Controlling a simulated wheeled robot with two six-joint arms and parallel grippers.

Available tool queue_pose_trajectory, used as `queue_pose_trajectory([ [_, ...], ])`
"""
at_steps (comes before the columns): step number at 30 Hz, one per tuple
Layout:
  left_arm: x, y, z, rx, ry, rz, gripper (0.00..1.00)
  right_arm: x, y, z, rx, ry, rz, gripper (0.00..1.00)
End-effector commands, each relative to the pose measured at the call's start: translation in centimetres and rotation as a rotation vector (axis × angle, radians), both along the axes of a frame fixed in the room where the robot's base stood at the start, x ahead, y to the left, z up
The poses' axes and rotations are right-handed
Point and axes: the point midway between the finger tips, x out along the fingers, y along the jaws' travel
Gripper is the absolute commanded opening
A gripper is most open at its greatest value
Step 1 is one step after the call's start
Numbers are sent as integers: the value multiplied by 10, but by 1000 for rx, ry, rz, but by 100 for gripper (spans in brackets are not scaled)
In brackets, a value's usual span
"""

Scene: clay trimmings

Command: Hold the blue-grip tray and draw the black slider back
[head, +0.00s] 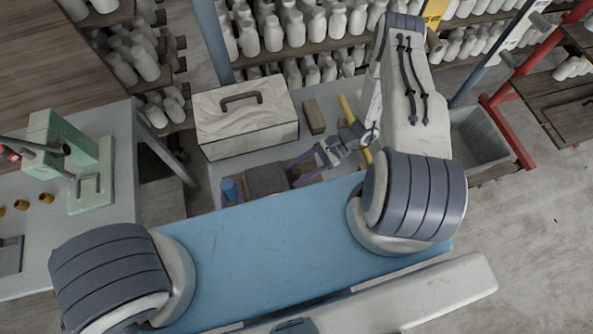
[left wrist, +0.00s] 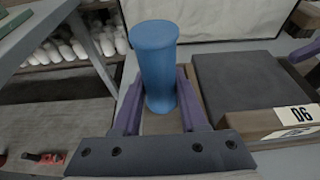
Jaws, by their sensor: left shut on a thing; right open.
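The tray is a low wooden block with a blue upright cylinder grip (head: 229,188) at its left end. The black slider (head: 267,180) is a dark square slab lying on the tray; it also shows in the left wrist view (left wrist: 250,80). In the left wrist view my left gripper (left wrist: 160,98) has its purple fingers on both sides of the blue grip (left wrist: 155,55), shut on it. In the head view that gripper is mostly hidden. My right gripper (head: 293,172) is open at the slider's right side, its purple fingers pointing left toward it. Contact there cannot be told.
A white case with a dark handle (head: 246,125) stands behind the tray. A small brown block (head: 313,117) and a yellow bar (head: 347,110) lie behind my right gripper. A green press (head: 85,165) stands on the left table. Shelves of white bottles (head: 300,30) line the back.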

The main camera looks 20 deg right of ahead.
Motion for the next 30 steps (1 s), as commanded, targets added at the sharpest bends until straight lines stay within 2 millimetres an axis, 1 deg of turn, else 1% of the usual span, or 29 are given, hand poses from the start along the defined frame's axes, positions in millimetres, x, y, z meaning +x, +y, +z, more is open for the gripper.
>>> queue_pose_trajectory([
  [1,-1,1,-4,1,9,0,0,-1,2,-1,0,0,1,57],
  [9,-1,1,-4,1,9,0,0,-1,3,-2,0,0,0,57],
  [10,-1,1,-4,1,9,0,0,-1,3,-2,0,0,0,49],
  [11,-1,1,-4,1,9,0,0,-1,3,-2,0,0,0,38],
  [12,-1,1,-4,2,9,1,0,-1,3,-2,0,0,0,23],
  [14,-1,1,-4,2,9,1,0,-1,3,-2,0,0,0,0],
  [30,-1,1,-4,2,9,1,0,-1,3,-1,1,0,0,0],
])
